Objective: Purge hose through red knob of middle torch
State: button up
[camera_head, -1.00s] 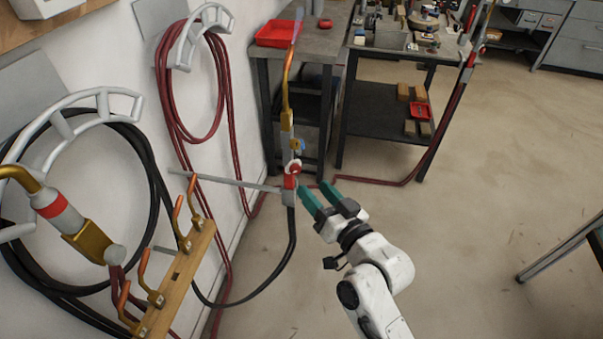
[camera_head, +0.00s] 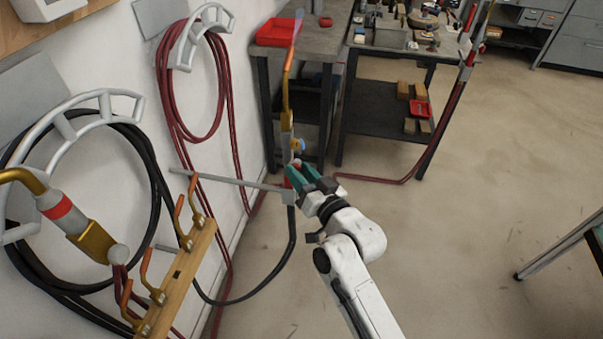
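The middle torch stands upright in a clamp on a grey rail, with a copper tube (camera_head: 287,80) above a brass body (camera_head: 286,120). A blue knob (camera_head: 298,144) sticks out from its right side. The red knob (camera_head: 297,162) is below it, mostly hidden behind my fingers. A black hose (camera_head: 291,235) hangs from the torch's lower end. My gripper (camera_head: 298,169) has teal fingers, which point up and left at the red knob. A gap shows between the fingers, so it looks open. I cannot tell whether they touch the knob.
Another torch (camera_head: 62,212) stands close at the left, and one (camera_head: 470,55) at the far right. A wooden rack with copper hooks (camera_head: 180,275) is at the lower left. Coiled hoses hang on the wall. A bench with a red tray (camera_head: 278,32) stands behind.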

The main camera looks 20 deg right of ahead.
grip_shut()
jog(key=m+p, duration=0.2)
jog(key=m, duration=0.1)
jog(key=shift+r+m, duration=0.1)
jog(key=shift+m, duration=0.2)
jog(key=m+p, duration=0.1)
jog(key=m, duration=0.2)
jog(key=shift+m+p, duration=0.3)
jog(key=shift+p, duration=0.05)
jog(key=m+p, duration=0.1)
jog(key=m, duration=0.2)
jog(key=shift+d+m, duration=0.1)
jog(key=shift+m, duration=0.2)
jog(key=shift+f+m+p, duration=0.25)
jog(key=shift+m+p, duration=0.4)
jog(key=shift+m, duration=0.85)
